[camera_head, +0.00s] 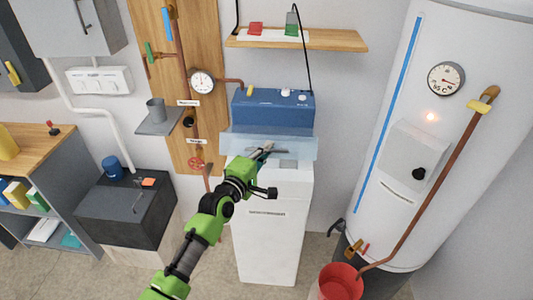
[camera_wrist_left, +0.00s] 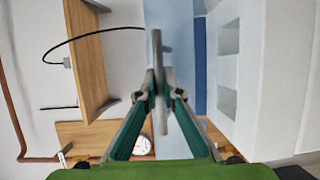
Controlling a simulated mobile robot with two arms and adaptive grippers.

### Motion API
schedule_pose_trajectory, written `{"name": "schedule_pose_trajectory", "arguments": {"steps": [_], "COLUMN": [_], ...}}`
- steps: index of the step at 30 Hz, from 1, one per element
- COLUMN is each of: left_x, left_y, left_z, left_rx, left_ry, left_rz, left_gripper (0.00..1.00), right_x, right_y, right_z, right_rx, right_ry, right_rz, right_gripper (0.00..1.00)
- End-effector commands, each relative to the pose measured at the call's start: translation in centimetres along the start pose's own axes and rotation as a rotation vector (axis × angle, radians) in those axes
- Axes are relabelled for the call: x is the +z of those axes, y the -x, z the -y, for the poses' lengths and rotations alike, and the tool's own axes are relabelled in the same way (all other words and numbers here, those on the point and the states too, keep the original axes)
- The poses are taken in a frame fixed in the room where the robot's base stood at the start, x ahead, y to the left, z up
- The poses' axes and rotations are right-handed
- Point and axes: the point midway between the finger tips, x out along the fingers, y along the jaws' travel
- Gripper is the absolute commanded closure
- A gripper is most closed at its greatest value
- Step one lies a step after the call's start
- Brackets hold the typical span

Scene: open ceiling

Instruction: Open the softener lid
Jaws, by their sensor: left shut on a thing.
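The softener is a white cabinet (camera_head: 268,240) with a blue control head (camera_head: 272,110) at its back. A pale blue, see-through lid (camera_head: 300,150) lies across its top in front of the head. My left gripper (camera_head: 262,152) is over the lid's middle, its fingers partly hidden by my wrist. In the left wrist view its green-and-grey fingers (camera_wrist_left: 157,95) close on a thin grey bar (camera_wrist_left: 157,55), which looks like the lid's handle. The pale lid shows behind the bar in that view. My right gripper is in neither view.
A wooden shelf (camera_head: 330,40) hangs above the softener, with a dark cable dropping from it. A pipe board with a gauge (camera_head: 201,81) stands left. A white tank (camera_head: 440,150) and a red bucket (camera_head: 341,283) stand right. A dark box (camera_head: 125,212) is at left.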

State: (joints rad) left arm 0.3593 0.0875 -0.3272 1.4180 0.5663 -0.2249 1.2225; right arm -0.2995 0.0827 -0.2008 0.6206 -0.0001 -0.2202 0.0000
Motion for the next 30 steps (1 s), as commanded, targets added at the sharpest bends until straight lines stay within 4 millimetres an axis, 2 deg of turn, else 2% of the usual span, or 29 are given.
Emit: {"name": "schedule_pose_trajectory", "arguments": {"steps": [1, 7, 25, 26, 27, 30], "left_x": [-0.1, -0.3, -0.5, -0.5, -0.5, -0.5], "left_y": [-0.2, -0.8, -1.1, -1.1, -1.1, -1.1], "left_z": [-1.4, -3.0, -3.5, -3.5, -3.5, -3.5], "left_rx": [0.007, 0.006, 0.005, 0.005, 0.005, 0.004], "left_ry": [0.000, 0.000, 0.000, 0.000, 0.000, 0.000], "left_rz": [-0.001, -0.001, -0.001, -0.001, -0.001, -0.001], "left_gripper": [1.00, 1.00, 1.00, 0.88, 0.85, 0.85], "right_x": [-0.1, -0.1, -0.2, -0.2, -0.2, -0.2], "right_y": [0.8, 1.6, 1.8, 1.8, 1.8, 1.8], "right_z": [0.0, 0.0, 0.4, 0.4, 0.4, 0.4], "right_rx": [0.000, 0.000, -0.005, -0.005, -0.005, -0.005], "right_ry": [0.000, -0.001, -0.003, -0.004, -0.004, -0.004], "right_rz": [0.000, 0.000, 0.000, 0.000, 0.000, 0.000], "right_gripper": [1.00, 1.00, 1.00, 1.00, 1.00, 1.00]}}
